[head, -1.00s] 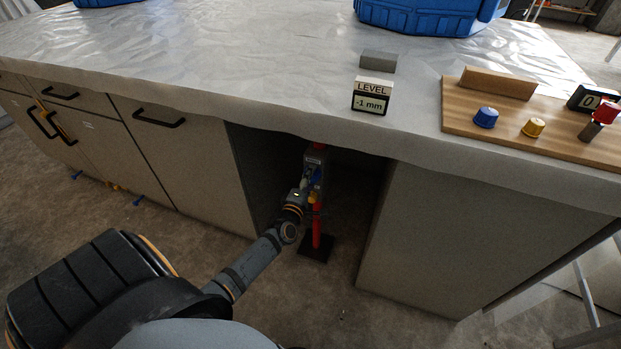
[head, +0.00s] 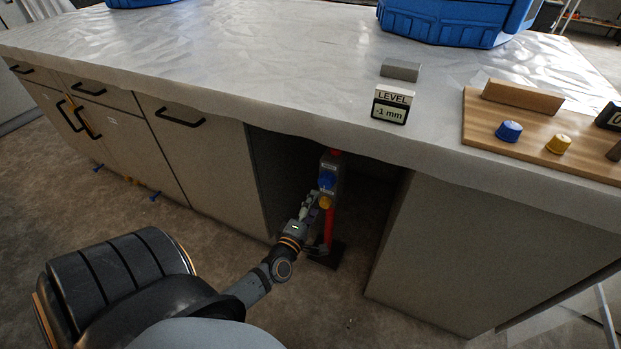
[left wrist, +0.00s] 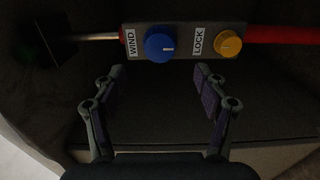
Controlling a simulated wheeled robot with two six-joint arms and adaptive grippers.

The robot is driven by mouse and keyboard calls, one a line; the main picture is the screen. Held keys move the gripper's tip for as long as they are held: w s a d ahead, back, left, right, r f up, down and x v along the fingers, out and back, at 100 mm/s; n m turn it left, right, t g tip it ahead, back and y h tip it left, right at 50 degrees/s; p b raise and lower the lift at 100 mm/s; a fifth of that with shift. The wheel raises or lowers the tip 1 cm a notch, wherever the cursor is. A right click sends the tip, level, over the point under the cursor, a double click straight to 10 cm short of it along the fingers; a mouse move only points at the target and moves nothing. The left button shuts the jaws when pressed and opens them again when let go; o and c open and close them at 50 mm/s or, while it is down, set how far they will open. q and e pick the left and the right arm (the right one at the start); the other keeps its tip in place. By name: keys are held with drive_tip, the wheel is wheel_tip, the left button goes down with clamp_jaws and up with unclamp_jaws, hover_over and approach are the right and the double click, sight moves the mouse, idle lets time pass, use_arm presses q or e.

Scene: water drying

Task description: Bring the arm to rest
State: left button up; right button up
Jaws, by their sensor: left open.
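My left gripper (head: 311,207) is open and empty in the opening under the counter. In the left wrist view its two fingers (left wrist: 160,85) stand wide apart with nothing between them. Beyond the fingertips is a grey control box (left wrist: 190,30) with a blue WIND knob (left wrist: 160,43) and a yellow LOCK knob (left wrist: 228,43). The gripper appears apart from both knobs. In the head view the box (head: 331,170) sits on a red post (head: 330,226) with a dark foot, just right of the gripper. My right gripper is not in view.
Cabinet walls (head: 385,240) flank the opening. On the covered countertop (head: 300,70) stand a LEVEL display (head: 391,105) reading -1 mm, a grey block (head: 400,70), and a wooden board (head: 485,135) with knobs. Blue bins (head: 445,22) stand at the back.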

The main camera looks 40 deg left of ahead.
use_arm(q)
drive_tip(key=shift+v, duration=1)
drive_tip(key=s+d+f+m+g+h, duration=0.25)
drive_tip(key=s+f+m+g, duration=0.2)
drive_tip(key=f, duration=0.45)
drive_tip(key=s+d+f+m+g+h, duration=0.1)
drive_tip(key=s+d+f+m+g, duration=0.25)
drive_tip(key=f+m, duration=0.4)
drive_tip(key=s+d+f+m+g+h, duration=0.1)
drive_tip(key=s+d+f+m+g, duration=0.2)
drive_tip(key=f, duration=0.7)
drive_tip(key=s+a+f+m+g+y, duration=0.15)
drive_tip(key=s+f+m+g, duration=0.45)
drive_tip(key=s, duration=0.6)
drive_tip(key=s+a+r+p, duration=0.2)
drive_tip(key=s+r+p, duration=0.8)
drive_tip(key=p, duration=1.1)
drive_tip(key=s, duration=0.3)
drive_tip(key=shift+r+t, duration=0.25)
drive_tip(key=shift+t, duration=0.05)
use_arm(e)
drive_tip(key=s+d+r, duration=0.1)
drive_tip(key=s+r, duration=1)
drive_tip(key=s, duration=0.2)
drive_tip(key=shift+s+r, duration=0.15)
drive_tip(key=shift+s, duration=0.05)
